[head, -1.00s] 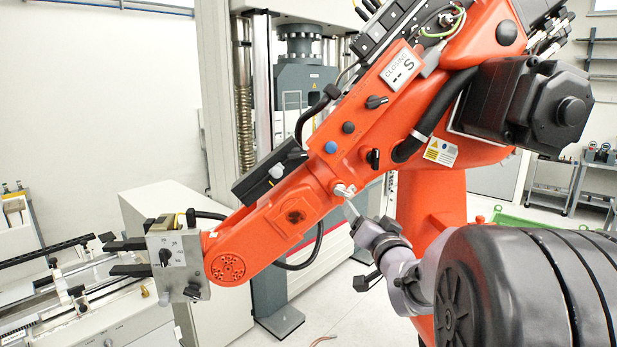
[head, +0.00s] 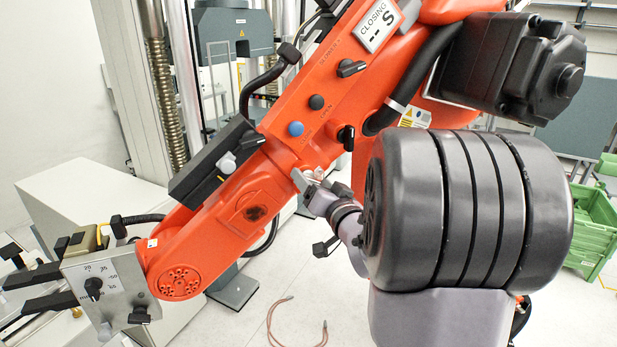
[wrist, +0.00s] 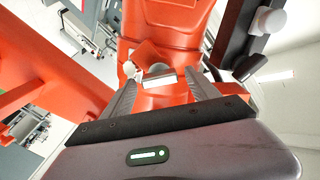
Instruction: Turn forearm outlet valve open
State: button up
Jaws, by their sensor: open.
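A small silver valve handle (head: 306,179) sits on the lower side of the orange forearm (head: 225,205) in the head view; I take it to be the outlet valve. My gripper (head: 318,190) is right at it, coming from the lower right. In the wrist view my gripper (wrist: 160,79) is open, with one dark finger on each side of the silver handle (wrist: 158,79). The handle lies crosswise near the fingertips. I cannot tell whether a finger touches it.
Black knobs (head: 351,68) and a blue button (head: 296,128) sit higher on the forearm. A black box with a pale knob (head: 227,163) is to the left. A plate with a dial (head: 93,287) is at the forearm's end. A cable (head: 297,318) lies on the floor.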

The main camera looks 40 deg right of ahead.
jog(key=c, duration=1.4)
jog(key=shift+o, duration=0.2)
jog(key=shift+a+f+n+b, duration=0.1)
jog(key=shift+a+n+b, duration=0.05)
jog(key=shift+n+b, duration=5.1)
jog(key=shift+a+n+b, duration=0.15)
jog(key=shift+n+b, duration=4.8)
jog(key=shift+n, duration=0.6)
jog(key=o, duration=1.4)
jog(key=shift+w, duration=0.1)
jog(key=shift+c, duration=0.2)
